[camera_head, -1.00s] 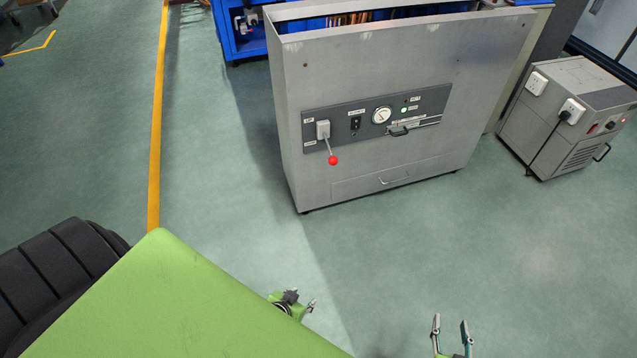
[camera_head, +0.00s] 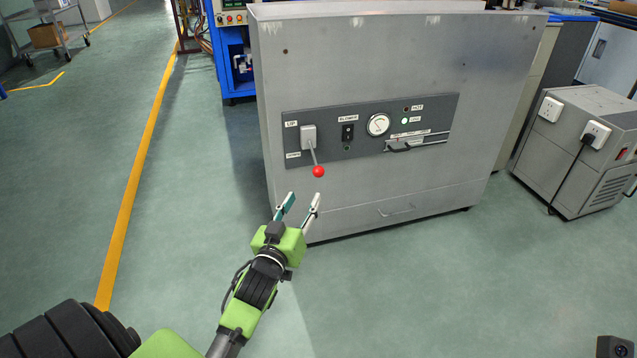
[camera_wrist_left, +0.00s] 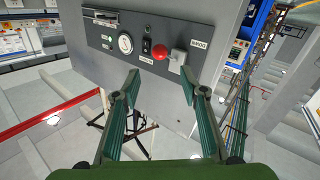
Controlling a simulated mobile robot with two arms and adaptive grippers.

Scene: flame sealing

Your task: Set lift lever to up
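The lift lever (camera_head: 314,157) is a thin grey rod with a red ball knob (camera_head: 318,171), on a light switch box (camera_head: 308,137) at the left of the dark control panel (camera_head: 360,146). The lever points downward. My left gripper (camera_head: 300,203) is open and empty, below and slightly left of the knob, apart from it. In the left wrist view the red knob (camera_wrist_left: 163,54) shows ahead, beyond the open fingers (camera_wrist_left: 155,88). In the head view my right gripper is not visible.
The grey machine cabinet (camera_head: 380,60) stands upright with a blower switch (camera_head: 347,132), a gauge (camera_head: 378,124) and a drawer handle (camera_head: 398,210). A grey box with sockets (camera_head: 575,150) stands at the right. The floor (camera_head: 430,290) in front is clear.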

